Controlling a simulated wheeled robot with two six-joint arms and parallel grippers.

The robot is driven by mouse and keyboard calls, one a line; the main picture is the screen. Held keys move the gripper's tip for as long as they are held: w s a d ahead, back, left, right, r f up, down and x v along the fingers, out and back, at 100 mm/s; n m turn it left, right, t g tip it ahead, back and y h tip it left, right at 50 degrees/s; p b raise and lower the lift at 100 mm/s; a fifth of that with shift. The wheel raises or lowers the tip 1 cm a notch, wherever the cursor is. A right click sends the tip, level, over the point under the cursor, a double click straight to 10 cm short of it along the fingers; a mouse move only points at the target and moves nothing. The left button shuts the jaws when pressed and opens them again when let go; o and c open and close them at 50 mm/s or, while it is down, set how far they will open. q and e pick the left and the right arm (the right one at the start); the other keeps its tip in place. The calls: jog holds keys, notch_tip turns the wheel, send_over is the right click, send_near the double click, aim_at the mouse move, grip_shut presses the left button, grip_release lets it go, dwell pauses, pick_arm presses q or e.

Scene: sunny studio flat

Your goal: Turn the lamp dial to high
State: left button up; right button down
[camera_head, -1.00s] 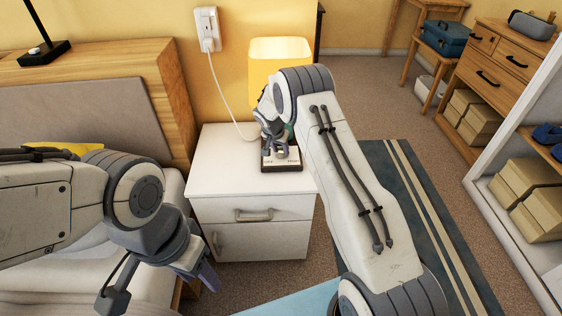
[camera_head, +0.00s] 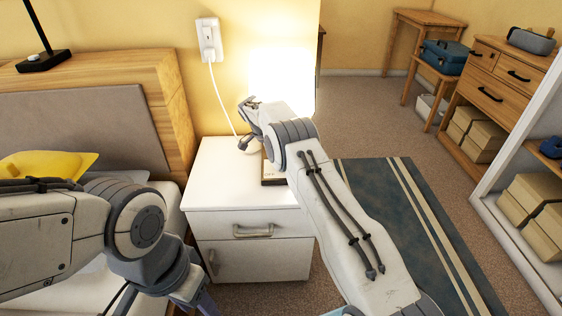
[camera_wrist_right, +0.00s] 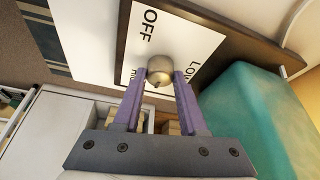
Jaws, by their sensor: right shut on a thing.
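The lamp's shade (camera_head: 284,80) glows very bright white above the nightstand in the head view. The dial's base (camera_head: 272,181) lies on the nightstand, partly hidden by my right arm. In the right wrist view the round metallic dial knob (camera_wrist_right: 160,68) sits on a white plate (camera_wrist_right: 183,38) marked OFF and LOW. Another label is mostly hidden behind a finger. The purple fingers of my right gripper (camera_wrist_right: 160,78) are shut on the knob. My left gripper (camera_head: 193,292) is low in the head view, cut by the bottom edge, with its jaws unclear.
The white nightstand (camera_head: 245,225) stands beside the bed, its drawer and door closed. A teal rounded body (camera_wrist_right: 255,115) is close right of my right gripper. A wall outlet (camera_head: 208,40) has a white cord. A striped rug (camera_head: 400,210) lies to the right.

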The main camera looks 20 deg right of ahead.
jog(key=shift+m+g, duration=0.3)
jog(key=shift+m, duration=0.4)
jog(key=shift+c, duration=2.2)
grip_release()
jog(key=shift+n, duration=0.3)
